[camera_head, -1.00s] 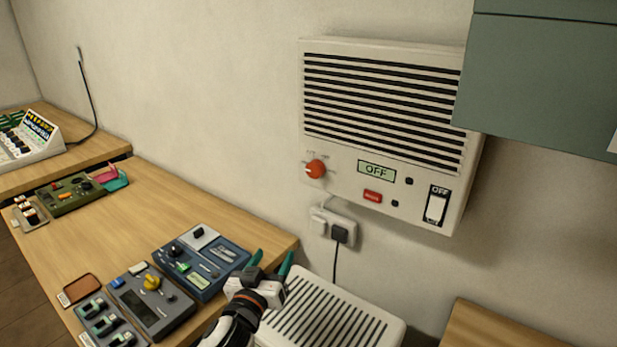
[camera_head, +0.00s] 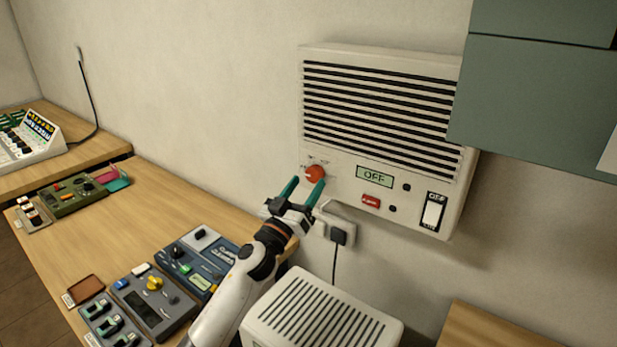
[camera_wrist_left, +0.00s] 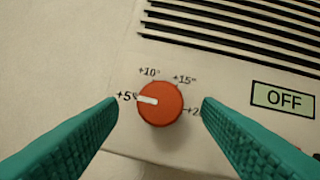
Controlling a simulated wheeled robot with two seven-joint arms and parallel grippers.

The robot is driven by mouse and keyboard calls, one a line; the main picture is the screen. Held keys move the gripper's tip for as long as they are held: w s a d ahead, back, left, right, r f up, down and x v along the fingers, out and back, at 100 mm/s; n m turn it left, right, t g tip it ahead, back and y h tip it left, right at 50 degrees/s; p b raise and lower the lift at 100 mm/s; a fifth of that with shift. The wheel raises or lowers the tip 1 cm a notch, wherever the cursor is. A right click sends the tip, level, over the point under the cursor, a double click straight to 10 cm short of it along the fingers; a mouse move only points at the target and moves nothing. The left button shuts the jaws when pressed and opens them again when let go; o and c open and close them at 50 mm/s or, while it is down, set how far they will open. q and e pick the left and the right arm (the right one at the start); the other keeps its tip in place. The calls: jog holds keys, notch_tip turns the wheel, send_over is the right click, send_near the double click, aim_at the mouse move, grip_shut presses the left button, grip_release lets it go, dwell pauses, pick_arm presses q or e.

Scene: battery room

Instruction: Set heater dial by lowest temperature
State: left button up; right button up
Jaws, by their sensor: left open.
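The wall heater (camera_head: 385,68) has a slotted front. Its round red dial (camera_head: 314,174) is at the lower left; in the left wrist view the dial (camera_wrist_left: 161,103) has a white pointer aimed at the +5 mark. Marks +10, +15 and a partly covered +2… run around it. The display (camera_head: 374,176) reads OFF, also in the left wrist view (camera_wrist_left: 284,99). A white rocker switch (camera_head: 432,214) sits at the lower right under an OFF label. My left gripper (camera_head: 305,186) is open, its green fingers on either side of the dial in the wrist view, apart from it. My right gripper is not in view.
A red button (camera_head: 371,201) is under the display. A socket with a black plug (camera_head: 339,236) is below the heater. A white slotted unit (camera_head: 320,310) stands below. Control boxes (camera_head: 150,303) lie on the wooden bench (camera_head: 75,237). A green-grey cabinet (camera_head: 540,95) hangs at right.

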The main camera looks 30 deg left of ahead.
pick_arm(q)
jog(key=shift+x, duration=1.1)
jog(key=c, duration=1)
